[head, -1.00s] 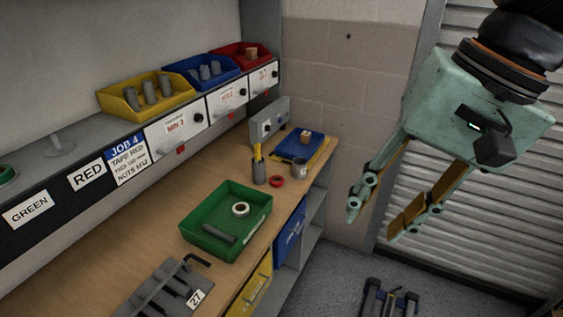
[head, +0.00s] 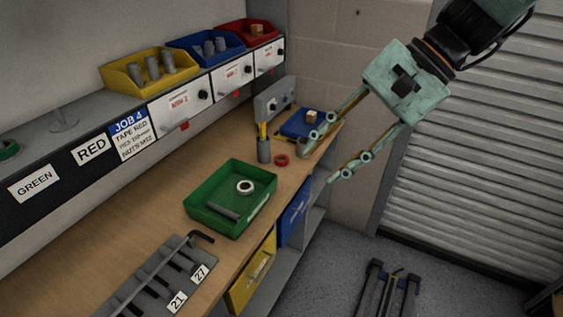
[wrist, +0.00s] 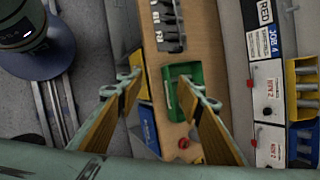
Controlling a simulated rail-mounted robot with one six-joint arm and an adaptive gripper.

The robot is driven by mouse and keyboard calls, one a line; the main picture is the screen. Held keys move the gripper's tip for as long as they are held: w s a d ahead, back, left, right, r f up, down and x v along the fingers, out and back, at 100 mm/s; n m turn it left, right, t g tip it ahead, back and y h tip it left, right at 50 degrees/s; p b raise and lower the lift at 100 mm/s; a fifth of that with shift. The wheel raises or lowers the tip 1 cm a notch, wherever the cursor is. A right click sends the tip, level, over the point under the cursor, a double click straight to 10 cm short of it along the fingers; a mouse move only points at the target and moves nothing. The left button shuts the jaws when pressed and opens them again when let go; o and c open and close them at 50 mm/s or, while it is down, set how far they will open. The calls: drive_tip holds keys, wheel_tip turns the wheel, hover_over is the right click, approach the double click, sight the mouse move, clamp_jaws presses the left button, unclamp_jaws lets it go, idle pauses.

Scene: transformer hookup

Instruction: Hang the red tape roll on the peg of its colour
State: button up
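The red tape roll (head: 281,160) lies flat on the wooden bench beside a grey holder with yellow-handled tools. It also shows in the wrist view (wrist: 184,143). The RED label (head: 92,149) is on the shelf's front edge, and a grey peg (head: 63,121) stands bare on the shelf above it. My gripper (head: 322,165) is open and empty, pointing down and left near the bench's right edge, to the right of the red roll. In the wrist view its two fingers (wrist: 161,84) are wide apart. One finger partly hides the grey cup.
A green tray (head: 192,205) holds a white roll (head: 245,187) and a grey rod. The tool holder (head: 264,151) stands close to the red roll. A blue bin (head: 296,125) lies behind. A green roll (head: 8,149) is at the shelf's left end. A slotted rack (head: 150,275) stands in front.

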drive_tip(key=w+a+f+m+y, duration=0.1)
drive_tip(key=w+f+m+y, duration=0.15)
drive_tip(key=w, duration=0.35)
drive_tip(key=w+a+f+m+y, duration=0.1)
drive_tip(key=w+a+f+m, duration=0.1)
drive_tip(key=w+f, duration=0.3)
drive_tip(key=w+d+f+m+t+y+b, duration=0.1)
drive_tip(key=w+f+m, duration=0.4)
drive_tip(key=w+f, duration=0.7)
drive_tip(key=w+d+f+m+t+y+b, duration=0.1)
drive_tip(key=w+d+f+m+t, duration=0.3)
drive_tip(key=w+f, duration=0.7)
drive_tip(key=w+m+t, duration=0.1)
drive_tip(key=w+m, duration=0.1)
drive_tip(key=w, duration=0.1)
drive_tip(key=shift+w+f+b, duration=0.25)
drive_tip(key=shift+f+b, duration=0.15)
drive_tip(key=shift+a+y, duration=0.1)
drive_tip(key=shift+y, duration=0.15)
drive_tip(key=b, duration=0.1)
approach(277, 158)
drive_tip(key=shift+s+d, duration=0.45)
drive_tip(key=shift+s, duration=0.05)
drive_tip(key=shift+w+a+f, duration=0.15)
drive_tip(key=shift+w+a, duration=0.2)
drive_tip(key=shift+a, duration=0.25)
drive_tip(key=shift+b+x, duration=0.8)
drive_tip(key=shift+x, duration=1.8)
